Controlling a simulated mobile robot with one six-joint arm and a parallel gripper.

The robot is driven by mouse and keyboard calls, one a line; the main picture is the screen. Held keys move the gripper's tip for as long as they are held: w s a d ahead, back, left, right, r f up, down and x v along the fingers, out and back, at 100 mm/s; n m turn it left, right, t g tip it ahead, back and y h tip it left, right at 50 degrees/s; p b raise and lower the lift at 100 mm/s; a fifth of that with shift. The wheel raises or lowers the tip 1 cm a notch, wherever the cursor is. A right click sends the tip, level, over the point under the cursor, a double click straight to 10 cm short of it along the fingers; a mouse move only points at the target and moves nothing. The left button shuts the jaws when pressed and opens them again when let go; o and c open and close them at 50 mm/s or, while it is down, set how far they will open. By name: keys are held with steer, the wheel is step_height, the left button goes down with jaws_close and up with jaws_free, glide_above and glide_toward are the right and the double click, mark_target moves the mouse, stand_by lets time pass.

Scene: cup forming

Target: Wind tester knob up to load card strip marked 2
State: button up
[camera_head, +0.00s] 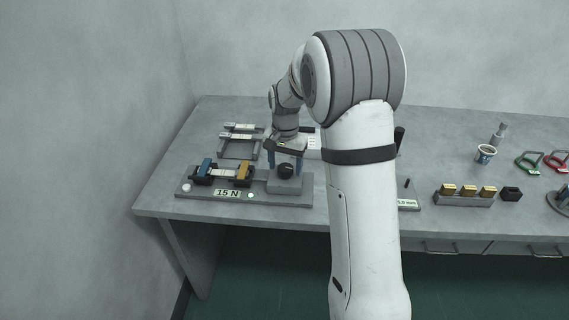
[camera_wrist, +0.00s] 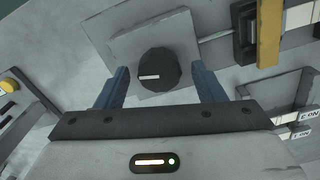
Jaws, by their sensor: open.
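The tester (camera_head: 186,194) is a grey base at the left of the table, with a "15 N" label on its front edge. A pale strip (camera_head: 222,174) spans its blue clamp (camera_head: 204,166) and yellow clamp (camera_head: 243,171); I cannot read its mark. The black round knob (camera_head: 286,171) sits on a grey block at the base's right end. In the wrist view the knob (camera_wrist: 158,70) has a white line pointing left. My gripper (camera_head: 286,154) is open above the knob; in the wrist view its blue fingers (camera_wrist: 160,80) stand either side of the knob, apart from it.
A rack (camera_head: 239,152) with pale strips stands behind the tester. To the right are a block with yellow-topped pieces (camera_head: 464,198), a cup (camera_head: 485,154) and red and green handled tools (camera_head: 527,161). My arm hides the table's middle.

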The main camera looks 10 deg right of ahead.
mark_target(285, 167)
step_height(285, 167, up, 8)
steer(key=shift+f, duration=0.1)
stand_by(1.8)
